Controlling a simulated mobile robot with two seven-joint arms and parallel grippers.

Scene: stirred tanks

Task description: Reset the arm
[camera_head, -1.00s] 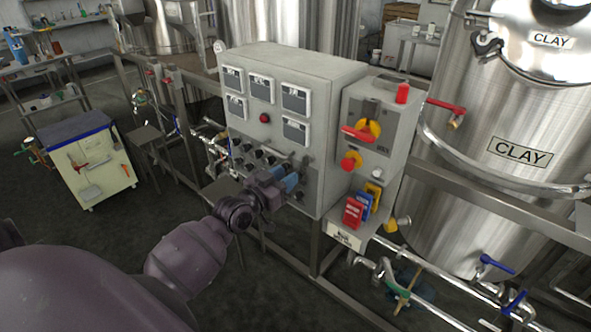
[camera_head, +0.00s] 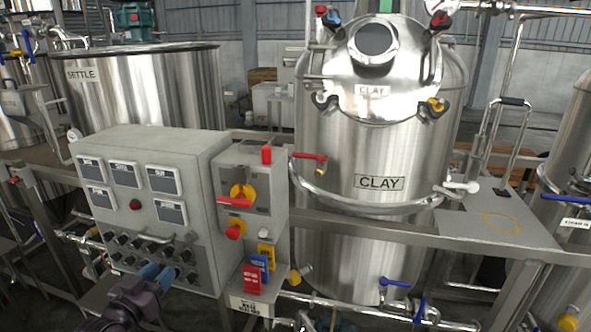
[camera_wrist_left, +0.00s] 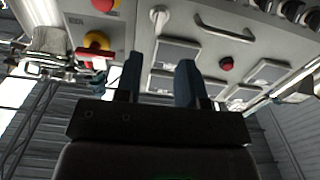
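My left arm comes in at the bottom left of the head view. Its gripper (camera_head: 160,274), with blue fingers, is in front of the lower part of a grey control panel (camera_head: 205,160). In the left wrist view the two blue fingers (camera_wrist_left: 160,82) stand apart with nothing between them, so the gripper is open. The panel (camera_wrist_left: 150,25) shows upside down beyond the fingers. I cannot tell how wide the gap to the panel is. My right arm and gripper are not in view.
A steel tank marked CLAY (camera_head: 350,160) stands to the right, a SETTLE tank (camera_head: 150,90) at the back left. A metal rail (camera_head: 400,234) runs across.

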